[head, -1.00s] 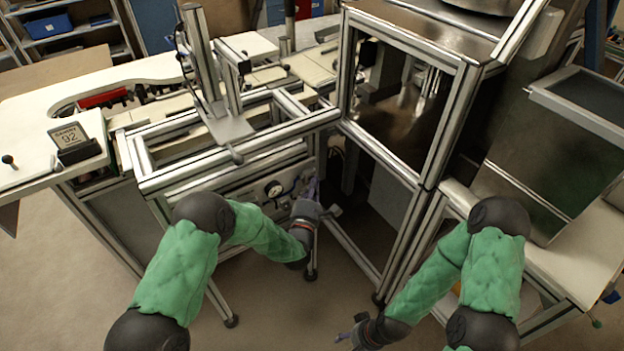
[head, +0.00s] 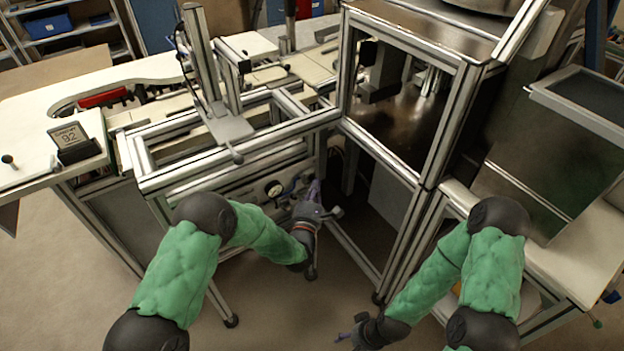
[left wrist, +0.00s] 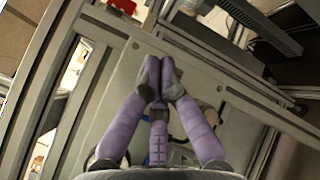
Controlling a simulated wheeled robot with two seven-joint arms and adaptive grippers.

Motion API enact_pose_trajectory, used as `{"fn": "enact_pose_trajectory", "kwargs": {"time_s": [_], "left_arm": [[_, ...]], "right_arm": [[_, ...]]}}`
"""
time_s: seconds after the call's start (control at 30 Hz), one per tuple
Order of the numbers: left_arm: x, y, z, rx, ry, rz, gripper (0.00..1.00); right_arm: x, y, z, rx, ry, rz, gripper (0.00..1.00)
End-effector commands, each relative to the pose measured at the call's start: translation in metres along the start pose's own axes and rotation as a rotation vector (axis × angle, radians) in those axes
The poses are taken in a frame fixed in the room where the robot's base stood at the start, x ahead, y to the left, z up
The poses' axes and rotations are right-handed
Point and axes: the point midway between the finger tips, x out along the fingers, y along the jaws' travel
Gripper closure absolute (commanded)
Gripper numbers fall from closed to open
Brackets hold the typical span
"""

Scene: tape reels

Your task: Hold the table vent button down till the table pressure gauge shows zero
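The pressure gauge (head: 273,188) is a small white dial on the grey front panel (head: 240,197) under the table frame. Its reading is too small to tell. My left gripper (head: 313,186) is at the right end of this panel, right of the gauge. In the left wrist view its purple fingers (left wrist: 160,72) come together at the tips, with nothing visible between them, over a pale panel. I cannot make out the vent button or tell whether the fingers touch it. My right gripper (head: 350,338) is low at the bottom, far from the panel; its finger state is unclear.
The aluminium table frame (head: 240,165) overhangs the panel. A tall framed machine cabinet (head: 440,130) stands close to the right of my left gripper. Open floor (head: 75,290) lies at lower left.

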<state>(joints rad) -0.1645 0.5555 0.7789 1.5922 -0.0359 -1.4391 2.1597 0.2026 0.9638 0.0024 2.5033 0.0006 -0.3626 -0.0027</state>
Motion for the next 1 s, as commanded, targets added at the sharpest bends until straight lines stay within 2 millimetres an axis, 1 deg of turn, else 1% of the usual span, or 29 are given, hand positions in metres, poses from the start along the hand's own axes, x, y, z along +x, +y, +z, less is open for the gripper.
{"fn": "enact_pose_trajectory", "kwargs": {"time_s": [0.13,0.57,1.0], "left_arm": [[-0.005,-0.004,0.003,0.000,0.000,-0.001,1.00],[-0.007,-0.006,0.005,0.000,0.001,-0.003,1.00],[-0.033,-0.025,0.023,-0.001,0.000,-0.004,1.00]], "right_arm": [[0.001,0.000,0.000,0.000,0.000,0.000,0.36],[0.001,0.000,0.000,0.000,0.000,0.000,0.36],[0.001,0.000,0.000,0.000,0.000,0.000,0.36]]}}
